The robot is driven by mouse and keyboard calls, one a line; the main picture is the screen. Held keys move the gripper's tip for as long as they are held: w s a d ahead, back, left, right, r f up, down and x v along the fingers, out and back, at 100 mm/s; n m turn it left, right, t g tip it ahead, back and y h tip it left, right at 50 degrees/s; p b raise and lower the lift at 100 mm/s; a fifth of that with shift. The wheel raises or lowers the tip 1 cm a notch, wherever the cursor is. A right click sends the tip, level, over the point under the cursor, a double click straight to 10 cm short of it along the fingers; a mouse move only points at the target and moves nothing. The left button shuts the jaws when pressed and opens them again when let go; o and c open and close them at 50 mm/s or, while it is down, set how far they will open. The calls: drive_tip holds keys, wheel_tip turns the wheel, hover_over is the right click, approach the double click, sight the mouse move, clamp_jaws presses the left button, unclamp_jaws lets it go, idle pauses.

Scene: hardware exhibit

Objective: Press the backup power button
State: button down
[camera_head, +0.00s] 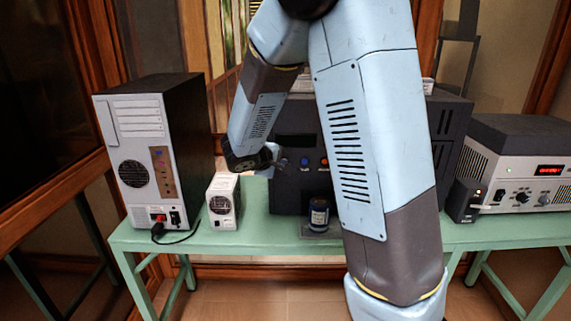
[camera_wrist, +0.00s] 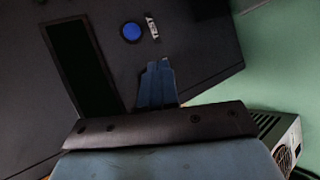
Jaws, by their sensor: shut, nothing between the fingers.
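A dark grey unit (camera_head: 290,195) stands on the table with a blue round button (camera_head: 304,161) and an orange-red one (camera_head: 324,161) on its front. Small labels under them are too small to read surely in the head view. In the wrist view the blue button (camera_wrist: 131,32) has a label that reads TEST. No label naming backup power is readable. My gripper (camera_wrist: 157,66) is shut and empty, its tips in front of the unit's face and a little short of the blue button in the picture. In the head view my gripper (camera_head: 272,160) is left of the buttons.
The green table (camera_head: 262,235) also bears a tall computer tower (camera_head: 140,160), a small white box (camera_head: 223,202), a dark jar (camera_head: 319,213) and a grey device with a red display (camera_head: 520,180). My arm hides part of the unit's right side.

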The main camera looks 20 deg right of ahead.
drive_tip(key=shift+s, duration=0.1)
drive_tip(key=shift+s+a, duration=0.3)
drive_tip(key=shift+s, duration=0.65)
drive_tip(key=shift+s+a, duration=0.35)
drive_tip(key=shift+s, duration=0.55)
drive_tip(key=shift+s+a, duration=0.3)
drive_tip(key=shift+s, duration=0.65)
drive_tip(key=shift+d, duration=0.1)
